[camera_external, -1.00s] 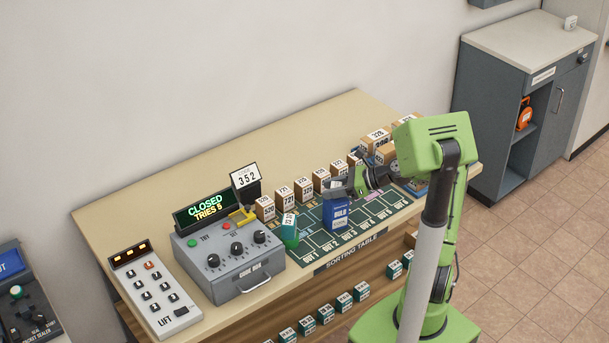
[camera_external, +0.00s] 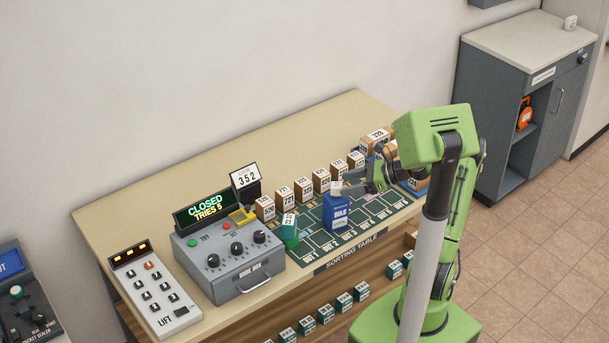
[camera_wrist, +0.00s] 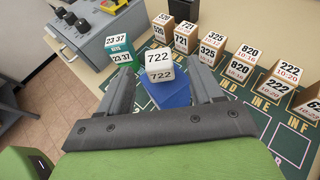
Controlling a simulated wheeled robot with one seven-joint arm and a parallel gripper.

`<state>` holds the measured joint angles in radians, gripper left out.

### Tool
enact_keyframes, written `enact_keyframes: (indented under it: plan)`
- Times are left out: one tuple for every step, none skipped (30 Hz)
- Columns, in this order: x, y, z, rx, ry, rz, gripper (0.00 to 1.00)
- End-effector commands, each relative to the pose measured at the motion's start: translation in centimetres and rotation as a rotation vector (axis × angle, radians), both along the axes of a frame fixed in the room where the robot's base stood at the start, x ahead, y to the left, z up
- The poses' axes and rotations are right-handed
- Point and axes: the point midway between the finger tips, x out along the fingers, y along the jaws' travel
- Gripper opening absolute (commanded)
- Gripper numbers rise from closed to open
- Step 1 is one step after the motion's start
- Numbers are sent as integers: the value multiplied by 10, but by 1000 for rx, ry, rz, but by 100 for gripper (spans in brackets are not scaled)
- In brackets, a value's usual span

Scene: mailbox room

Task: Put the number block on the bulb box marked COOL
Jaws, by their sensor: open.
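A white number block marked 722 (camera_wrist: 158,62) sits on top of a blue box (camera_wrist: 174,94) in the wrist view. In the external view the blue box (camera_external: 337,214) reads BULB; its smaller marking is too small to read, so I cannot confirm COOL. The pale block (camera_external: 337,187) shows on its top. My gripper (camera_wrist: 162,72) is open, with one finger on each side of the block and gaps between. In the external view my gripper (camera_external: 352,189) is just right of the block. The contact under the block is partly hidden.
A row of brown numbered boxes (camera_wrist: 243,62) stands behind and to the right. The grey control box (camera_external: 228,262) is at left on the sorting table. Marked mat cells (camera_external: 325,242) in front are bare.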

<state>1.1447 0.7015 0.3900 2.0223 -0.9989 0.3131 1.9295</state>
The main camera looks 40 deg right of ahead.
Motion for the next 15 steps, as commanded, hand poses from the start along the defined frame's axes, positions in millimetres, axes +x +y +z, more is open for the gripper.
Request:
enact_keyframes:
  plan:
    - [-9, -11, 10, 0, 1, -7, 65]
    - [-14, -15, 13, 1, 1, -6, 65]
    - [-20, -22, 16, 1, -1, -5, 65]
    - [-25, -26, 18, 0, 0, -4, 65]
    - [-29, -29, 20, 0, 0, -4, 65]
    - [-33, -33, 23, 0, -1, -2, 65]
    - [-35, -36, 24, 1, -1, -2, 65]
    - [-37, -38, 25, -1, -1, -2, 65]
    - [-40, -40, 25, 0, 0, 1, 65]
    - [-41, -39, 26, -5, -1, 5, 65]
    - [-41, -37, 26, -20, -1, 16, 65]
    - [-42, -31, 26, -64, -4, 46, 65]
    - [-42, -22, 26, -115, -8, 83, 65]
    - [-43, -12, 26, -182, -13, 132, 65]
    - [-46, 4, 27, -295, -26, 214, 65]
